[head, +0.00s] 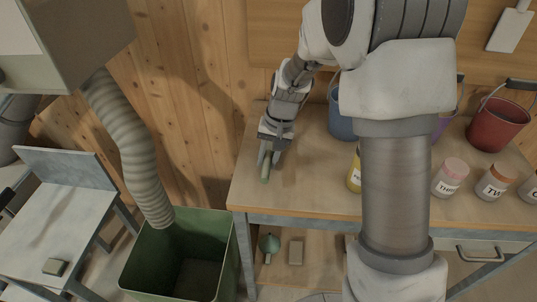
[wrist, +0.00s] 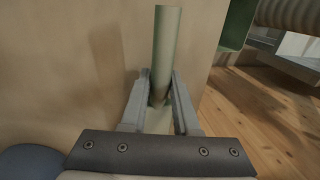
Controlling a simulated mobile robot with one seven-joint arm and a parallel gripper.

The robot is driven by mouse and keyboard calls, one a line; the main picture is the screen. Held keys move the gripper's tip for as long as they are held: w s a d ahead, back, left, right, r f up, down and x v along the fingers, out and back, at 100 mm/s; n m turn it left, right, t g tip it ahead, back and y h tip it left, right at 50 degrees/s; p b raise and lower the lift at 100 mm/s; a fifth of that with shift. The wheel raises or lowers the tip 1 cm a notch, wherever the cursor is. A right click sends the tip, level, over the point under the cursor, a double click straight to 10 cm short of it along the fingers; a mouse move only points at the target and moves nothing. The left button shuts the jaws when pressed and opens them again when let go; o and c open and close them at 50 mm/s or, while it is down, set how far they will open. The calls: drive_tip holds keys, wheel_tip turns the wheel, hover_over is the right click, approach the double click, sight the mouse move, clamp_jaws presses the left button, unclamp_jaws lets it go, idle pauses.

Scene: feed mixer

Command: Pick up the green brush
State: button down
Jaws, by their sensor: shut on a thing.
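The green brush (head: 265,173) shows as a plain green rod near the left end of the wooden tabletop (head: 300,190). In the wrist view its rod (wrist: 167,45) points away from me between the fingers. My gripper (head: 268,156) is shut on it, with one grey finger on each side; the fingers also show in the wrist view (wrist: 158,88). The rest of the brush is hidden by the fingers. I cannot tell whether the brush touches the tabletop.
A blue bucket (head: 340,124), a yellow can (head: 354,172), a red bucket (head: 497,125) and several labelled jars (head: 450,178) stand to the right. A green bin (head: 215,235) stands left of the table, below a ribbed hose (head: 135,150). The tabletop's front left is clear.

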sight(268, 156)
wheel_tip(268, 156, up, 4)
drive_tip(key=shift+r+p, duration=0.25)
drive_tip(key=shift+p, duration=0.25)
drive_tip(key=w+d+r+p, duration=0.1)
drive_tip(key=w+d+r, duration=0.4)
drive_tip(key=d, duration=0.5)
drive_tip(key=shift+w+d+r, duration=0.15)
drive_tip(key=shift+w+r, duration=0.15)
drive_tip(key=shift+r, duration=0.4)
drive_tip(key=c, duration=1.2)
unclamp_jaws()
drive_tip(key=shift+c, duration=0.2)
clamp_jaws()
drive_tip(key=shift+s, duration=0.1)
